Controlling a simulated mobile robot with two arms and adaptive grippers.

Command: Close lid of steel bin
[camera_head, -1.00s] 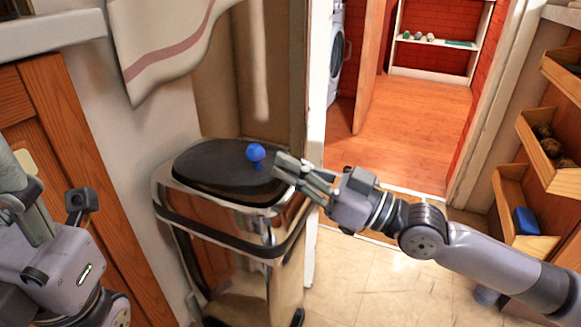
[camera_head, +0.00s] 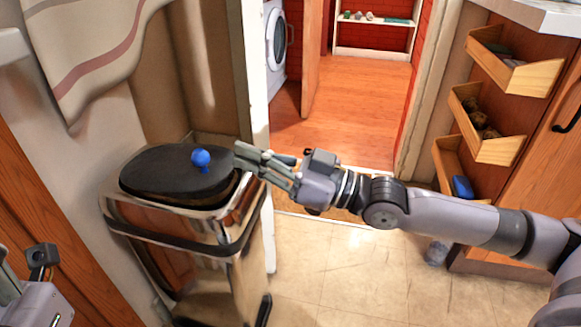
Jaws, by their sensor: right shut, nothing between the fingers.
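The steel bin (camera_head: 225,262) stands in the corner at the left, with shiny walls and a dark band below its rim. Its dark oval lid (camera_head: 150,172) lies flat over the top, and a blue knob (camera_head: 201,158) shows on it. I cannot tell whether the lid is fully seated. My right gripper (camera_head: 240,155) is shut and empty, at the right edge of the lid beside the blue knob, apart from the knob. Whether it touches the rim is unclear.
A cloth (camera_head: 85,50) hangs above the bin at the left. A doorway with a wooden floor (camera_head: 350,105) lies behind. Wooden bins (camera_head: 490,130) line the cabinet at the right. The tiled floor (camera_head: 340,275) in front is mostly clear.

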